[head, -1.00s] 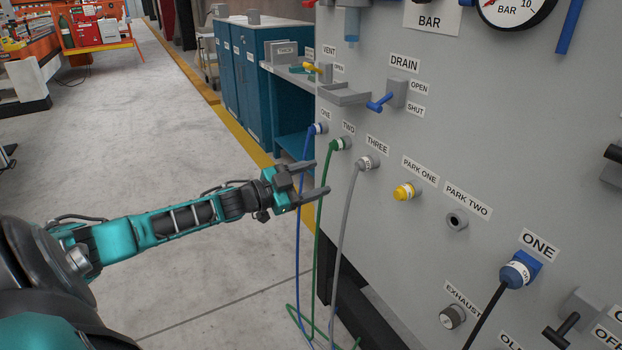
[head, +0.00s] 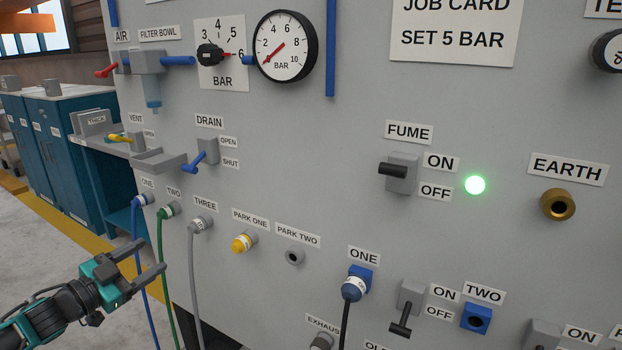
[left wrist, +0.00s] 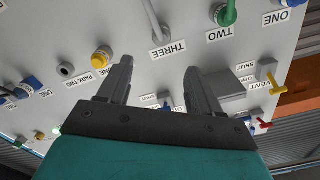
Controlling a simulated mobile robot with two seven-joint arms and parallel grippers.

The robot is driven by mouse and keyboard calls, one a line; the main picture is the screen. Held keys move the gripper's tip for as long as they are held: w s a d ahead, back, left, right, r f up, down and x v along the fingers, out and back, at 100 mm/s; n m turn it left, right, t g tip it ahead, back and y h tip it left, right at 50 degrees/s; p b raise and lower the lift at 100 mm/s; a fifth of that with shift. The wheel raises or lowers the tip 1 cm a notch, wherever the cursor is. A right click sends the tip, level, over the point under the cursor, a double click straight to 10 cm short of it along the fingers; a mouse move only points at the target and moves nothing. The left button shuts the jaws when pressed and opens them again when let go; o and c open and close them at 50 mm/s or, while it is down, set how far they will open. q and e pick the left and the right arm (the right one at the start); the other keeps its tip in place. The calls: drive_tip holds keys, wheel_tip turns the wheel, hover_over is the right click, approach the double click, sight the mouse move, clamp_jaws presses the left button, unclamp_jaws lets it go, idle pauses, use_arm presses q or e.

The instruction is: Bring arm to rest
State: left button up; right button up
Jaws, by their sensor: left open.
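My left gripper (head: 150,262) is at the lower left in the head view, in front of the panel (head: 330,180). Its two fingers are apart with nothing between them. In the head view it overlaps the blue hose (head: 137,235) at port ONE and the green hose (head: 160,240) at port TWO; whether it touches them I cannot tell. The grey hose (head: 192,270) hangs from port THREE to its right. In the left wrist view the open fingers (left wrist: 158,85) point at the panel, with the yellow plug (left wrist: 101,54) at PARK ONE beyond the left finger. My right gripper is not in view.
A small shelf (head: 160,158) and the blue DRAIN lever (head: 193,166) stick out above the hose ports. A blue plug (head: 354,285) with a black cable sits at socket ONE. Blue cabinets (head: 60,160) stand at the left. Grey floor is free at the lower left.

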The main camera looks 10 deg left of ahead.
use_arm(q)
drive_tip(key=s+d+f+n+g+y+p, duration=0.25)
drive_tip(key=s+d+f, duration=0.55)
drive_tip(key=d+f, duration=0.45)
drive_tip(key=s+d+f+n+g+y+p, duration=0.1)
drive_tip(key=s+d+f+n+g+p, duration=0.1)
drive_tip(key=s+d, duration=1.1)
drive_tip(key=s+n+g+p, duration=0.1)
drive_tip(key=s+n+p, duration=0.1)
drive_tip(key=n, duration=0.1)
drive_tip(key=shift+d+g+y, duration=0.2)
drive_tip(key=shift+g+y, duration=0.15)
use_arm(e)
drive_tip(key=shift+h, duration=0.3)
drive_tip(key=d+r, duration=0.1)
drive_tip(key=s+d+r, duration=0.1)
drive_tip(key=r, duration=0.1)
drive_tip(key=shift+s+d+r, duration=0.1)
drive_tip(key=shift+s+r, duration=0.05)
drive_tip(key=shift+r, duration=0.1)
use_arm(q)
drive_tip(key=shift+c, duration=0.5)
